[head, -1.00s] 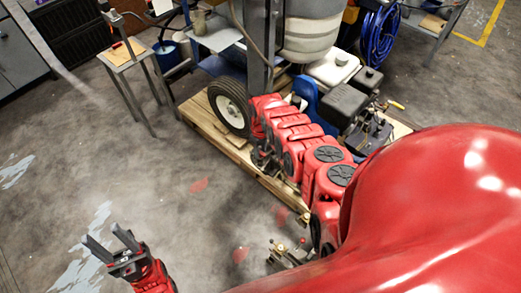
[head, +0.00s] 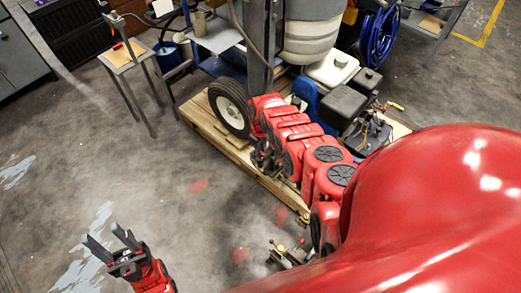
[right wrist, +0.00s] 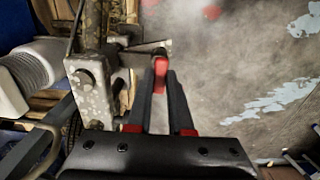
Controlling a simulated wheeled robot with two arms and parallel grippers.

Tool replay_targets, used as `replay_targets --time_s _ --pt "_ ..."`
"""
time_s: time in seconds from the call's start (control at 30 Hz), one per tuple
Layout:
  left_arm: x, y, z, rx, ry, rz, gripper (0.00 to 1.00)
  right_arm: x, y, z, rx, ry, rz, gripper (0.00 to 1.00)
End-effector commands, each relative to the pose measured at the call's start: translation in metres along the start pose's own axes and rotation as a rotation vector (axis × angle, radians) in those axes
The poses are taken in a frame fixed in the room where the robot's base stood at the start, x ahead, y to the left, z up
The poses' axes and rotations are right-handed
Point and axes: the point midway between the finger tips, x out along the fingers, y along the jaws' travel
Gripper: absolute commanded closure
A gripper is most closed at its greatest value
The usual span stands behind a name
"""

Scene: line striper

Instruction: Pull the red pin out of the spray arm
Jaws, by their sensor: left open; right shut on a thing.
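The red pin (right wrist: 160,70) shows in the right wrist view as a red grip between the fingertips of my right gripper (right wrist: 161,78), which is shut on it. Just left of it is a worn metal bracket with a bolt (right wrist: 92,85), which looks like part of the spray arm. A pale metal piece (right wrist: 147,47) reaches from the bracket toward the pin's top. I cannot tell how far the pin's shaft sits in the metal. In the head view, my right arm's links largely hide this place. My left gripper (head: 112,245) is open and empty above the floor at lower left.
The striper machine stands on a wooden pallet (head: 195,112), with a wheel (head: 229,108) and a pale tank (head: 313,35). A small side table (head: 124,55) stands at upper left. A blue hose reel (head: 377,37) is at the back. The floor at left is clear.

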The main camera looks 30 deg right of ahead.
Motion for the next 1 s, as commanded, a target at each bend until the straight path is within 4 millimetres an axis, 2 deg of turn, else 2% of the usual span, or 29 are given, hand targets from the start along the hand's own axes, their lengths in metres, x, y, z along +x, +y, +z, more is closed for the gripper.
replay_targets --time_s 0.27,1.0 --pt "0.005 0.0 -0.001 0.0 0.0 0.0 0.5 -0.005 0.0 0.0 0.0 0.0 0.0 1.0" --pt "0.045 -0.002 -0.008 0.0 0.0 0.0 0.5 -0.046 0.0 0.0 -0.001 0.0 0.0 1.0"
